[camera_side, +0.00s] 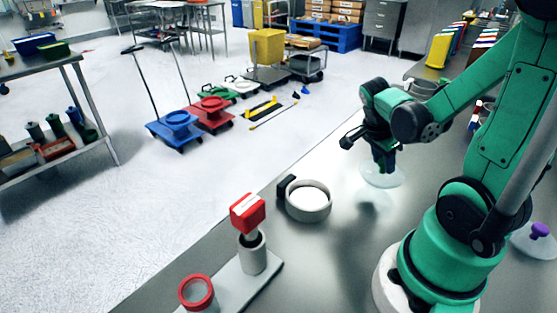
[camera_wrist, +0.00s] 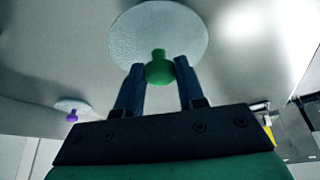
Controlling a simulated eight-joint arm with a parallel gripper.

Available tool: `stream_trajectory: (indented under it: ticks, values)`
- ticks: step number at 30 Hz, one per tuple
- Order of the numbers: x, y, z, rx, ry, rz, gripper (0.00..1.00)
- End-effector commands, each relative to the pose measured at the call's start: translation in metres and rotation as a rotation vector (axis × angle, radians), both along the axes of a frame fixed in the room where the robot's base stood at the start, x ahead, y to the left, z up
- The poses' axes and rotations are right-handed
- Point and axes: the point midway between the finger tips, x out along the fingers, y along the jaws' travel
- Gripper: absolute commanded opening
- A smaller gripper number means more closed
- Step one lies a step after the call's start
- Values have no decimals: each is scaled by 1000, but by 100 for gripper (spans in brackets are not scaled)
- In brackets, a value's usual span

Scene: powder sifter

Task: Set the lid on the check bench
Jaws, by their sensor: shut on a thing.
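My gripper (camera_wrist: 160,70) is shut on the green knob (camera_wrist: 160,72) of a clear round lid (camera_wrist: 135,35). In the side view the lid (camera_side: 380,177) hangs level under my gripper (camera_side: 385,160), over the grey check bench (camera_side: 330,265). I cannot tell for sure whether its rim touches the bench or is just above it. A second clear lid with a purple knob (camera_side: 540,230) lies on the bench at the right, behind my base; its purple knob also shows in the wrist view (camera_wrist: 72,116).
A round pale sifter pan (camera_side: 308,201) with a dark block at its side stands left of the held lid. A red block on a grey post (camera_side: 252,252) and a red ring (camera_side: 197,292) stand on a plate at the front left. Bench between pan and lid is clear.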

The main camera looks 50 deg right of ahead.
Motion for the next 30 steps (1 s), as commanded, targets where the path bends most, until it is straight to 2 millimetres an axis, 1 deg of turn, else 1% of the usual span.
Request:
stream_trajectory:
  ticks: [3,8,21,22,25,30]
  values:
    - [1,-1,-13,0,0,0,0]
    - [1,0,-25,0,0,0,0]
    - [0,0,-30,0,0,0,0]
    - [0,0,-31,0,0,0,37]
    - [0,0,-30,0,0,0,65]
    - [0,0,-30,0,0,0,65]
